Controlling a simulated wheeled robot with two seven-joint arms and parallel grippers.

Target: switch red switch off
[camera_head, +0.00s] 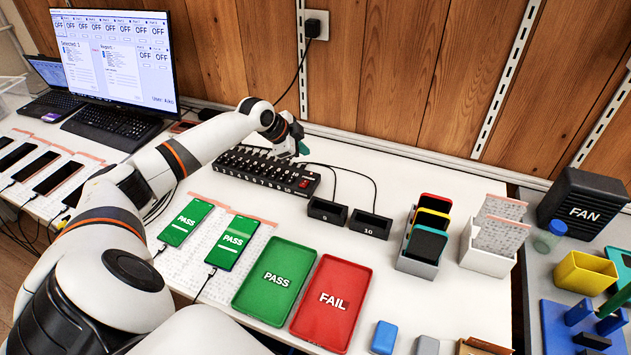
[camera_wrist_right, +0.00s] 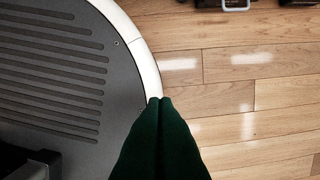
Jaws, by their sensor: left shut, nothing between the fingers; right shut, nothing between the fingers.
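The red switch (camera_head: 304,184) is a small red rocker at the right end of the black power strip (camera_head: 235,165), on the white table near the wall. My left gripper (camera_head: 301,150) is over the far right part of the strip, behind and above the red switch. Its green fingers are shut and empty, and they appear apart from the switch. My right gripper (camera_wrist_right: 160,102) is shut and empty, pointing at the floor in the right wrist view.
Two black holders, 9 (camera_head: 327,209) and 10 (camera_head: 370,222), stand right of the strip with cables behind. A green PASS tray (camera_head: 262,308) and red FAIL tray (camera_head: 341,328) lie in front. A monitor (camera_head: 118,52) stands at the back left.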

